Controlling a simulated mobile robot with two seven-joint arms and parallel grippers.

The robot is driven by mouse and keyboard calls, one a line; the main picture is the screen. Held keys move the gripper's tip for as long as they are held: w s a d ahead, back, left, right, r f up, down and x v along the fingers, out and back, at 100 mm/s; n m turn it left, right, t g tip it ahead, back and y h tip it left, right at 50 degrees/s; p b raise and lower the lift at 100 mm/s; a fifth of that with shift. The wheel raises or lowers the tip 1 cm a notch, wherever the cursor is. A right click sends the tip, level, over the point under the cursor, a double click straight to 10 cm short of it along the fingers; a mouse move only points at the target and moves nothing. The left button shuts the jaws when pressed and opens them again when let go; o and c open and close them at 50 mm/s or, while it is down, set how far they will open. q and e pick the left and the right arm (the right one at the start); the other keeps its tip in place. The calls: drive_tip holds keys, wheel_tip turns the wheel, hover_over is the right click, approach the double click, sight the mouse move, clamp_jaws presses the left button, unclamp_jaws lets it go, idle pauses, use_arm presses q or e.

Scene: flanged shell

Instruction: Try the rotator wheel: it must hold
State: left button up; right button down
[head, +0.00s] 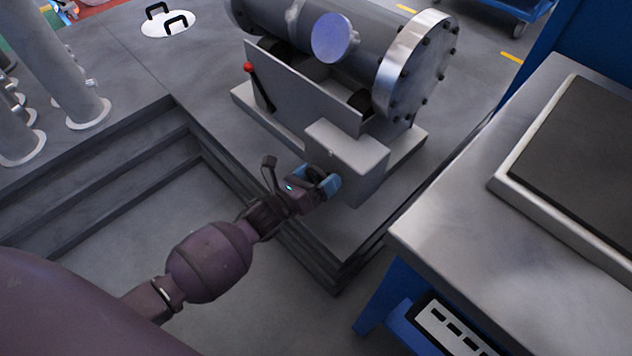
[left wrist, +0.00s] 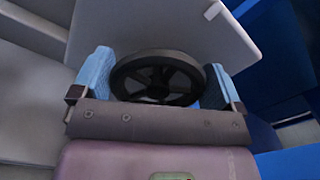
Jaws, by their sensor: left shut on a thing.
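The rotator wheel (left wrist: 156,77) is a black spoked handwheel on the side of a grey box (head: 347,150). In the left wrist view it sits between the two blue fingers of my left gripper (left wrist: 155,82), one at each side of its rim. In the head view my left gripper (head: 320,183) is at the near face of the box, shut on the wheel, which is partly hidden there. The flanged shell (head: 330,40) is a grey cylinder with a bolted end flange (head: 415,66), lying on the rotator above the box. My right gripper is not in view.
A red-knobbed lever (head: 249,68) stands at the rotator's left side. A steel bench (head: 452,226) with a dark-topped plate is at the right. Steps (head: 120,165) drop to a lower floor at the left. A white round cover with black handles (head: 167,25) lies at the back.

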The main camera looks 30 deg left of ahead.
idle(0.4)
use_arm(q)
drive_tip(key=shift+d+m, duration=0.1)
drive_tip(key=shift+m, duration=1.1)
drive_tip(key=o, duration=1)
drive_tip(key=shift+o, duration=0.2)
drive_tip(key=shift+s, duration=0.1)
drive_tip(key=shift+p+v, duration=0.3)
drive_tip(key=shift+v, duration=0.95)
drive_tip(key=shift+p+v, duration=0.3)
drive_tip(key=shift+v, duration=1.9)
